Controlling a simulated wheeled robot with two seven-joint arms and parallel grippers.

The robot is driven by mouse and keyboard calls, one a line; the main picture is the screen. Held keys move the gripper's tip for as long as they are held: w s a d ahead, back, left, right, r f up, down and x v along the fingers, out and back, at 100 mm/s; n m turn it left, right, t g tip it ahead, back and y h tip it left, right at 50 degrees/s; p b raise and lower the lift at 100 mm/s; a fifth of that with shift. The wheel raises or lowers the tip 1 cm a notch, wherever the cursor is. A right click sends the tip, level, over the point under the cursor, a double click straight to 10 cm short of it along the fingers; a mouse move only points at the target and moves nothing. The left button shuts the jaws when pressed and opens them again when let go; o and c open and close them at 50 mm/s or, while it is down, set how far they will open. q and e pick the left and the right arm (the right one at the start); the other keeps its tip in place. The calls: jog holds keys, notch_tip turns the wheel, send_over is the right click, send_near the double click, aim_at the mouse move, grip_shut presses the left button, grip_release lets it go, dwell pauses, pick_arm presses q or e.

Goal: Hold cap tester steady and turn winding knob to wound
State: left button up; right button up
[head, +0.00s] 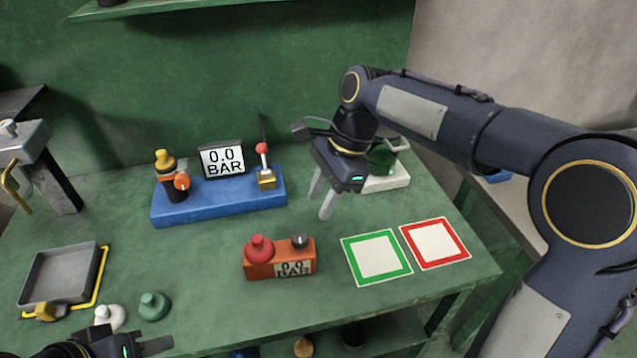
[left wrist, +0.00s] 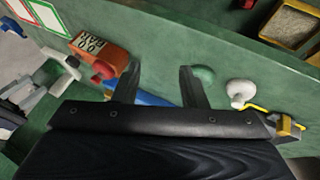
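An orange box (head: 281,262) stands on the green table, with a red knob (head: 259,249), a dark grey knob (head: 300,241) and a "0.0 BAR" display on its front. It also shows in the left wrist view (left wrist: 108,52). A blue base (head: 222,201) behind it carries a larger "0.0 BAR" screen (head: 222,160), a red-tipped lever (head: 264,165) and a yellow-topped dark fitting (head: 165,165). I cannot tell for sure which is the cap tester. My left gripper (left wrist: 160,87) is open and empty near the front edge.
Green-framed (head: 377,257) and red-framed (head: 435,243) squares lie right of the orange box. A grey tray (head: 62,275) is at the left, with white (head: 109,317) and green (head: 154,306) knobbed pieces nearby. A green-topped white object (head: 388,180) stands behind my right gripper.

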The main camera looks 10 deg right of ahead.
aim_at(280, 257)
pick_arm(q)
jog(key=o, duration=0.5)
jog(key=shift+s+d, duration=0.15)
jog(key=shift+d, duration=0.05)
jog(key=shift+c, duration=0.2)
jog(key=shift+o, duration=1.2)
jog(key=shift+r, duration=0.1)
jog(key=shift+o, duration=0.3)
jog(key=shift+w+r+n, duration=0.15)
jog(key=shift+w+n, duration=0.25)
jog(key=shift+w, duration=0.05)
jog(key=w+d+r+n+g+h, duration=0.1)
jog(key=w+d+n+g+h, duration=0.15)
jog(key=w+n, duration=0.6)
jog(key=w+d+f+n+g+y, duration=0.25)
jog(key=w+d+f+n, duration=0.4)
jog(key=w+d, duration=0.35)
jog(key=shift+g+h, duration=0.4)
jog(key=x, duration=0.3)
jog(key=w+x, duration=0.1)
jog(key=x, duration=0.2)
jog(key=shift+w+a+f, duration=0.1)
jog(key=shift+w+f, duration=0.1)
jog(key=shift+f, duration=0.05)
